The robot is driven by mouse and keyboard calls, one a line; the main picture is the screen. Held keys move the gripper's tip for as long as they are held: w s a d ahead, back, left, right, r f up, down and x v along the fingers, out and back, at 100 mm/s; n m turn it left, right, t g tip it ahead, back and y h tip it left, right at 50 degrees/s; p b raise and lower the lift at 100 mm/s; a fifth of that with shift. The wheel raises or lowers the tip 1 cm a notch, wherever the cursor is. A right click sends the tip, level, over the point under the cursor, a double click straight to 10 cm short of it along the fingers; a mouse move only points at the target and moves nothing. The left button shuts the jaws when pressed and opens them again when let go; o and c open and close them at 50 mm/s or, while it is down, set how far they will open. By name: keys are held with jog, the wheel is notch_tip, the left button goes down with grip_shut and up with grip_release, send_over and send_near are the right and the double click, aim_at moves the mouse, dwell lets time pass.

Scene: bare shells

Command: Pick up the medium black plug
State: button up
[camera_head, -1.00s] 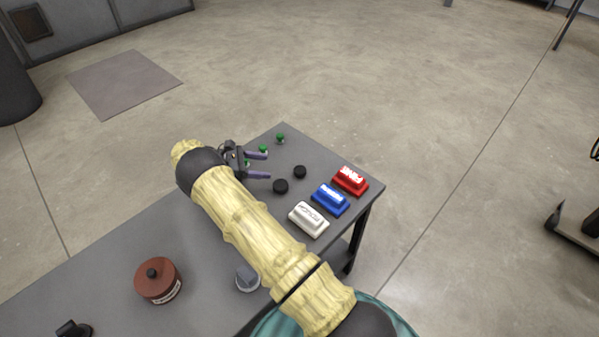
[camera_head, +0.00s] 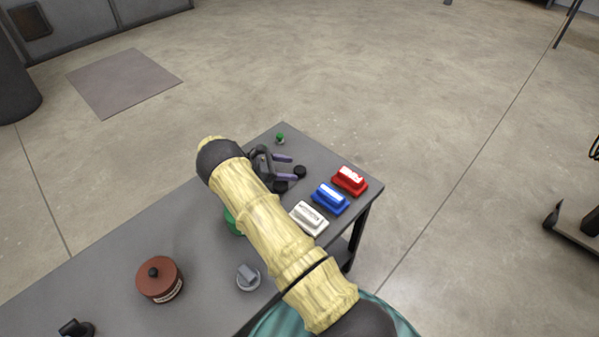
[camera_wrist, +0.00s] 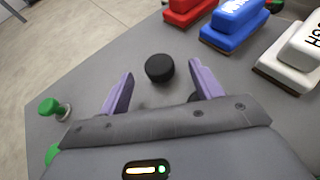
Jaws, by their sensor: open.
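A round black plug (camera_head: 300,171) stands on the grey table just ahead of my gripper (camera_head: 292,168). In the wrist view the plug (camera_wrist: 160,68) appears between and slightly beyond the fingertips, with gaps on both sides. My gripper (camera_wrist: 160,74) is open and empty, its purple fingers spread low over the table. A second black plug (camera_head: 280,187) lies by the lower finger in the head view, partly hidden. In the wrist view only a dark bit by the right finger's base shows. I cannot tell which plug is the medium one.
Red (camera_head: 350,181), blue (camera_head: 330,199) and white (camera_head: 309,218) labelled blocks line the table's right edge. A green-topped knob (camera_head: 280,138) stands near the far corner. A red-brown canister (camera_head: 159,279) and a grey knob (camera_head: 248,278) are nearer. My arm covers the table's middle.

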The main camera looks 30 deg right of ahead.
aim_at(299, 169)
jog(key=x, duration=0.3)
jog(key=shift+w+d+f, duration=0.1)
jog(key=shift+d, duration=0.2)
jog(key=c, duration=1.1)
